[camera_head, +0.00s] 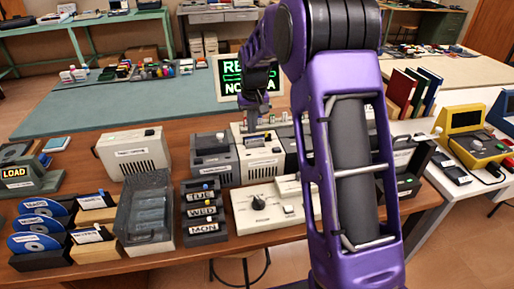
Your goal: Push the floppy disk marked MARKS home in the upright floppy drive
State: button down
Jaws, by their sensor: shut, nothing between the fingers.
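My gripper (256,122) is shut and empty, pointing down over the back of the brown table, just above a beige upright drive-like unit (262,163). It appears very close to the top of that unit; I cannot tell whether it touches. A dark grey unit (214,168) stands just left of it, with a dark block on top. A larger beige box (135,155) with a white label and a small knob on top stands further left. The lettering on these is too small to read, so I cannot tell which holds the MARKS disk.
In front are a beige dial panel (265,207), a dark rack marked TUE, WED, MON (203,212), a grey clear-fronted case (145,215) and racks of blue discs (40,225). A green-lettered screen (247,80) stands behind. My purple arm hides the table's right part.

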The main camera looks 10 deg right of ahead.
jog(key=shift+f+b, duration=0.6)
jog(key=shift+f, duration=0.5)
jog(key=shift+r, duration=0.1)
notch_tip(320, 180, up, 7)
jog(key=p, duration=0.5)
dwell(0.4)
dwell(0.3)
